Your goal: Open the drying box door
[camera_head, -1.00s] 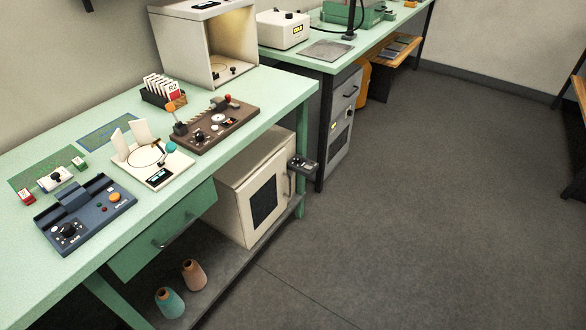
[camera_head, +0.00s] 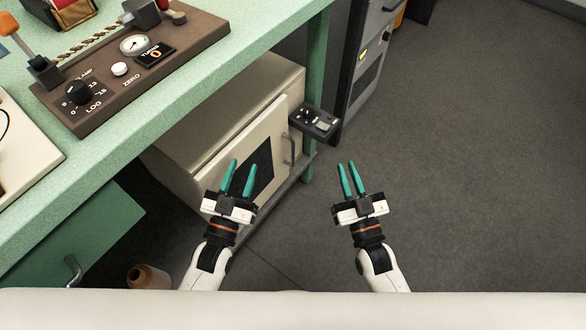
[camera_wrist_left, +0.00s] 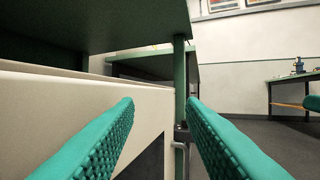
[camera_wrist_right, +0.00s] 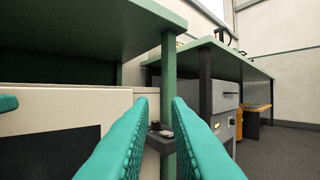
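The drying box (camera_head: 225,115) is a cream cabinet on the shelf under the green bench, its door (camera_head: 215,170) closed. The door has a dark window (camera_head: 262,168) and a grey vertical handle (camera_head: 289,148) at its right edge. My left gripper (camera_head: 239,178) is open and empty in front of the door, overlapping its window in the head view. The handle also shows in the left wrist view (camera_wrist_left: 180,158), between the fingers. My right gripper (camera_head: 350,180) is open and empty, right of the handle over the floor. Neither gripper touches the handle as far as I can see.
A small dark control box (camera_head: 316,121) juts out beside the handle, near the green bench leg (camera_head: 318,80). The bench top (camera_head: 240,40) overhangs the box. A green drawer (camera_head: 70,250) is at the left. The floor (camera_head: 460,180) at right is clear.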

